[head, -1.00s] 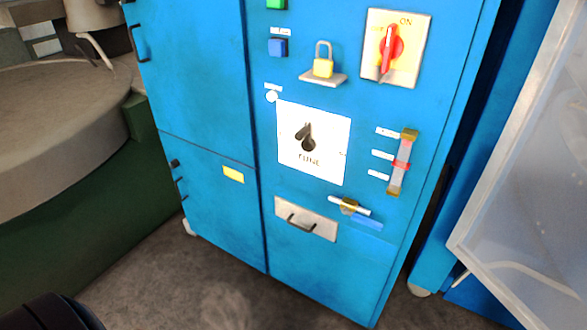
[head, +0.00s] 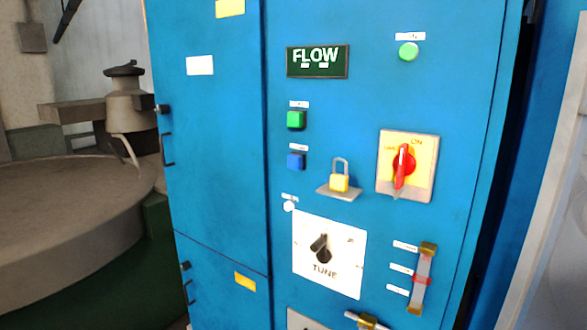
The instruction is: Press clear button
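A blue cabinet face fills the middle of the head view. It carries a green square button (head: 296,120) and, below it, a blue square button (head: 296,161). A small round white button (head: 289,206) sits lower, above the TUNE plate (head: 354,256). A round green button or lamp (head: 408,52) is at the upper right. Each has a small white label above it, too small to read, so I cannot tell which one is the clear button. Neither of my grippers is in view.
A dark FLOW display (head: 334,70) is above the square buttons. A gauge tube (head: 421,280) is lower right. A translucent panel (head: 568,230) stands at the right.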

